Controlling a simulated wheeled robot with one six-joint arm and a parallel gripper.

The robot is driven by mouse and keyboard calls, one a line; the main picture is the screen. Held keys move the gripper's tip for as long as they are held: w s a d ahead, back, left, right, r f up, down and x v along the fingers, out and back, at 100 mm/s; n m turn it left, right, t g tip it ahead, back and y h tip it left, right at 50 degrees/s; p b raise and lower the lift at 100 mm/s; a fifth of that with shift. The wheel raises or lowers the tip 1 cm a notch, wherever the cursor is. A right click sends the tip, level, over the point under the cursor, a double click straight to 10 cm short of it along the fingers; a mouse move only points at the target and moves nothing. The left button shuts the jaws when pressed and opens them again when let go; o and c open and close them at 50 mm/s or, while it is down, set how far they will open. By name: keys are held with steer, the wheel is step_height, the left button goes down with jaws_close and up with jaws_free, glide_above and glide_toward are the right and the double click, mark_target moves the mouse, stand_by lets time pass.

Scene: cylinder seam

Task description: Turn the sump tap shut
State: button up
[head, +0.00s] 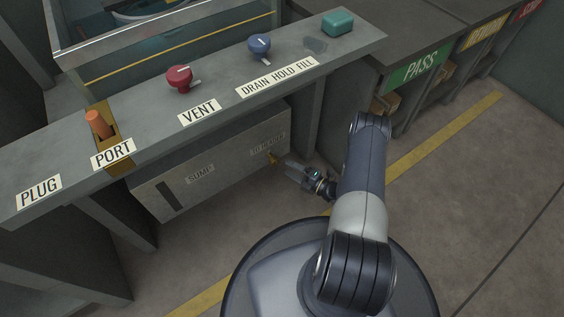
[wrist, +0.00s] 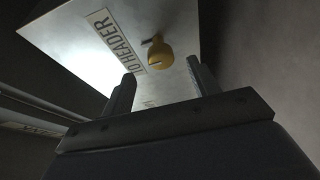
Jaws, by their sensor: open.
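The sump tap is a small yellow knob (head: 272,158) on the right end of the grey sump box (head: 215,180), below the bench top. In the wrist view the yellow knob (wrist: 158,54) stands on the pale panel next to the "TO HEADER" label, with a dark mark across its face. My gripper (head: 290,166) is just right of the knob in the head view. In the wrist view my gripper (wrist: 160,80) is open, its two fingers apart, with the knob beyond the tips and between their lines. No contact with the knob shows.
The bench top (head: 225,105) overhangs the box and carries a red vent knob (head: 179,79), a blue drain/hold/fill knob (head: 259,47), an orange plug (head: 98,124) and a teal block (head: 338,22). A bench leg (head: 303,130) stands behind my gripper. Open floor (head: 450,200) lies to the right.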

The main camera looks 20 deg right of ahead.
mark_target(278, 162)
steer(key=shift+v, duration=1.65)
steer(key=b+x, duration=0.2)
steer(key=x, duration=0.9)
steer(key=shift+s, duration=0.1)
steer(key=shift+s+d, duration=0.1)
